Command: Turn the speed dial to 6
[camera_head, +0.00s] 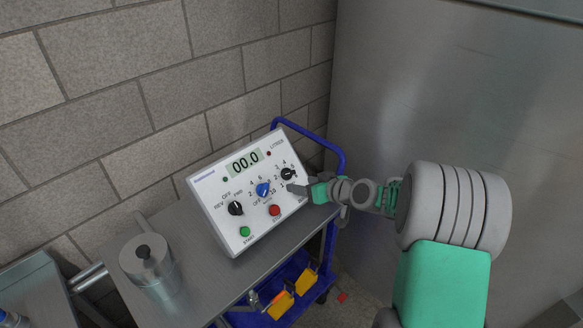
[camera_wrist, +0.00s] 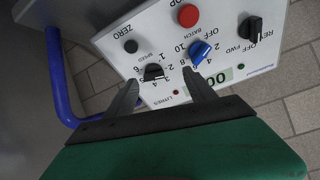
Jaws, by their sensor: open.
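The speed dial is a small black knob (camera_head: 288,173) at the upper right of a white control box (camera_head: 215,200). In the wrist view the speed dial (camera_wrist: 153,72) lies between the fingertips of my open gripper (camera_wrist: 160,78), with numbers around it and the word SPEED beside it. I cannot tell whether the fingers touch it, or which number it points to. In the head view my gripper (camera_head: 297,189) is at the box's right side, and its fingers are small and dark there. The display (camera_head: 245,161) reads 00.0.
A blue BATCH knob (camera_wrist: 200,52) sits close to one finger. The box also has a black REV/OFF/FWD knob (camera_head: 235,208), a red button (camera_head: 274,210), a green button (camera_head: 245,231) and a black ZERO button (camera_wrist: 130,46). A metal pot (camera_head: 147,260) stands on the cart.

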